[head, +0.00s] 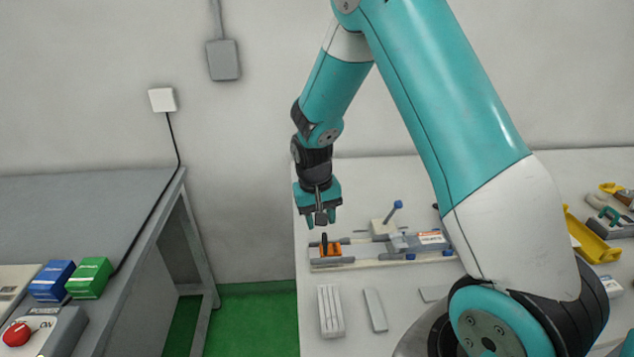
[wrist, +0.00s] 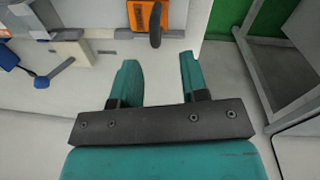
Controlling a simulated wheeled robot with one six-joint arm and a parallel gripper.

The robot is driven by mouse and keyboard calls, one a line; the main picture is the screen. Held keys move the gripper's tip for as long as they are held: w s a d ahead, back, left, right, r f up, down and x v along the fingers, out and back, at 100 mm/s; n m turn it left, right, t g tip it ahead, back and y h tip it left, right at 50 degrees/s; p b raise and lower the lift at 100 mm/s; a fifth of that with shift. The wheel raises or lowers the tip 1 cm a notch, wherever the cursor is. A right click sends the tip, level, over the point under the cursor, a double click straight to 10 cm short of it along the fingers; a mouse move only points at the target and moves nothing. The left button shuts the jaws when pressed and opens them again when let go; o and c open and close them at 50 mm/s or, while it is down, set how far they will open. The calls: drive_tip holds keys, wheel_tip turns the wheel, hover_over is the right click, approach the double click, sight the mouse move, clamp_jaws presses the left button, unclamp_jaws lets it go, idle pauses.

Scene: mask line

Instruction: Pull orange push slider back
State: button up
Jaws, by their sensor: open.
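The orange push slider (head: 331,250) sits on the fixture at the left end of its rails, with a dark upright handle (head: 324,242) on it. In the wrist view the orange slider (wrist: 146,13) is at the top edge, partly cut off, with its dark handle (wrist: 156,24) pointing toward me. My gripper (head: 321,219) hangs above the slider in the head view, pointing down. In the wrist view my gripper (wrist: 158,78) shows two teal fingers spread apart with nothing between them. The handle lies beyond the fingertips, not between them.
The fixture (head: 385,265) carries a grey block and a blue-knobbed lever (head: 393,211). Grey bars (head: 330,311) lie in front of it. A yellow tray (head: 592,240) is at right. On the left table are blue and green boxes (head: 90,278) and a red button (head: 16,334).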

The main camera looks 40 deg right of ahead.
wheel_tip(320, 180, up, 13)
drive_tip(key=a, duration=0.1)
drive_tip(key=shift+w+b, duration=0.15)
drive_tip(key=shift+b, duration=0.3)
drive_tip(key=shift+a+r, duration=0.1)
drive_tip(key=shift+a, duration=0.05)
drive_tip(key=s+a+r+n+y, duration=0.2)
drive_tip(key=s+a+n, duration=0.3)
drive_tip(key=s+a, duration=0.4)
drive_tip(key=s+a+r+n+y, duration=0.3)
drive_tip(key=s+a+n, duration=0.3)
drive_tip(key=s, duration=0.8)
drive_tip(key=a+r, duration=0.1)
drive_tip(key=a, duration=0.2)
drive_tip(key=shift+s+a, duration=0.2)
drive_tip(key=shift+a, duration=0.15)
